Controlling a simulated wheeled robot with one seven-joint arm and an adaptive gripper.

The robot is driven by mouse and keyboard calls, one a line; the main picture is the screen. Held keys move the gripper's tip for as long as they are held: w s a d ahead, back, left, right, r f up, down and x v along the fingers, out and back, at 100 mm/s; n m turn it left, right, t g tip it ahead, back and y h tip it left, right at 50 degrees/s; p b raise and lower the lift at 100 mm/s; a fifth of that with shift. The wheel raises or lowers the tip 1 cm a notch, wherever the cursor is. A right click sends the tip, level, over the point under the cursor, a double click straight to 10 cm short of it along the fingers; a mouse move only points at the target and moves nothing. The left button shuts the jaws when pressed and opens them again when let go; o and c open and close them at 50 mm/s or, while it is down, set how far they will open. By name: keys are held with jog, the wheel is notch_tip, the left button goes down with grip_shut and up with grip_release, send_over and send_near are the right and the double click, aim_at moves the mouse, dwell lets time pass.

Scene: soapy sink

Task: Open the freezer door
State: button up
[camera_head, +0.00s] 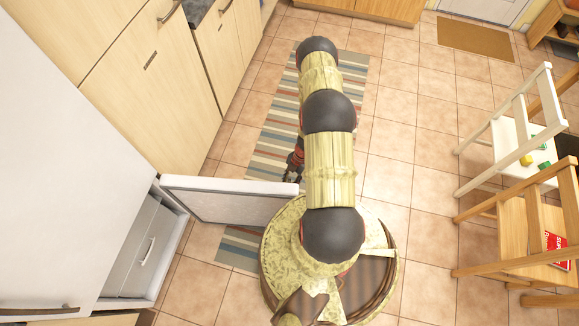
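The freezer door (225,205) is a white panel at the lower left. It stands swung out from the white fridge body, with its inner face and seal showing. The freezer compartment (178,205) is open, and grey drawers (145,250) with a handle show inside. My gripper (294,165) is dark with red parts and is mostly hidden behind my arm. It is close to the free end of the freezer door. I cannot tell whether it touches the door or whether its fingers are open.
The tall white upper fridge door (70,170) is closed. Wooden cabinets (160,80) line the left side. A striped rug (265,150) lies on the tiled floor under my arm. Chairs (520,130) stand at the right. Tiles between my base and the chairs are clear.

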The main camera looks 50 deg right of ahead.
jog(key=v, duration=1.2)
jog(key=shift+d, duration=0.1)
